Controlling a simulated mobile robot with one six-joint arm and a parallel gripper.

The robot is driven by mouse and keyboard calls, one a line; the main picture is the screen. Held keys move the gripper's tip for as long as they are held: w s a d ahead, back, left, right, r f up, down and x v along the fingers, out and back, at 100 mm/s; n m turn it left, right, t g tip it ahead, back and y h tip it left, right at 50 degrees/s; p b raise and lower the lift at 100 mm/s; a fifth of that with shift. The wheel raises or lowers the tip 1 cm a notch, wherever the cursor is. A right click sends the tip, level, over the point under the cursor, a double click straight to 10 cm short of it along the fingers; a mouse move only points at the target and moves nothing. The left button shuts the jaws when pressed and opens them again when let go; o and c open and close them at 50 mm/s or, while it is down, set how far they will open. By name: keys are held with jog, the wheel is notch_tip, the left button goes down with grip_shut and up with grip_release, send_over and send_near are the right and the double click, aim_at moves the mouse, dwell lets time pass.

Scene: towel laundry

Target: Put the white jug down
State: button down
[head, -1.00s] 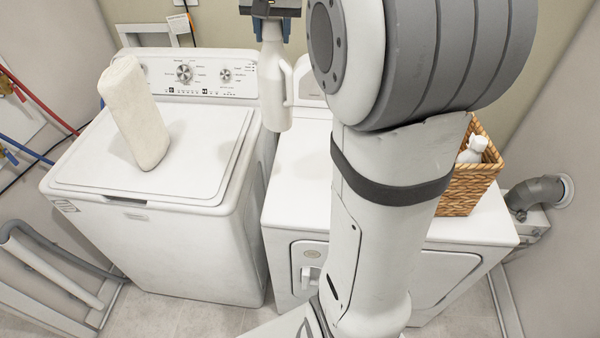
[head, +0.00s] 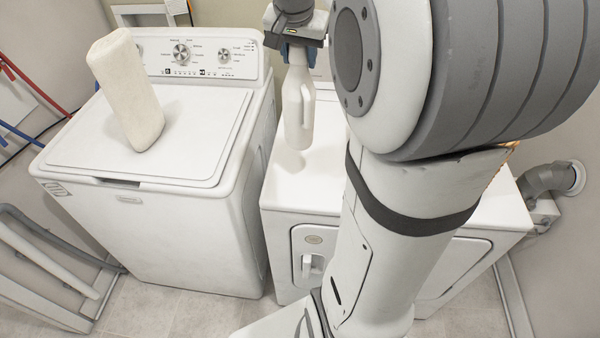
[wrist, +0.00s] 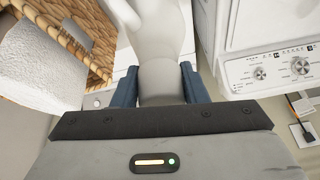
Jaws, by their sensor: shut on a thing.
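The white jug (head: 299,112) hangs upright from my gripper (head: 295,50) over the left part of the dryer top (head: 290,185). A soft shadow shows on the dryer just below the jug's base; I cannot tell whether the base touches. In the wrist view my gripper's blue fingers (wrist: 158,88) are shut around the neck of the jug (wrist: 160,40). The jug's handle is on its right side in the head view. My arm hides much of the dryer's middle and right.
The washer (head: 190,190) stands left of the dryer with a rolled white towel (head: 127,90) on its lid. A wicker basket (wrist: 75,35) and a white roll (wrist: 42,62) show in the wrist view. The dryer's front left top is clear.

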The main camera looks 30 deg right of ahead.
aim_at(301, 82)
jog(key=f, duration=0.6)
jog(key=shift+s+d+f+p, duration=0.1)
jog(key=shift+s+d+p, duration=0.05)
jog(key=shift+s+p, duration=0.15)
jog(key=shift+f+p, duration=0.3)
jog(key=shift+f, duration=1.95)
jog(key=shift+w+f, duration=0.1)
jog(key=shift+f, duration=0.1)
jog(key=c, duration=0.9)
grip_release()
jog(key=shift+o, duration=0.2)
jog(key=shift+r, duration=0.15)
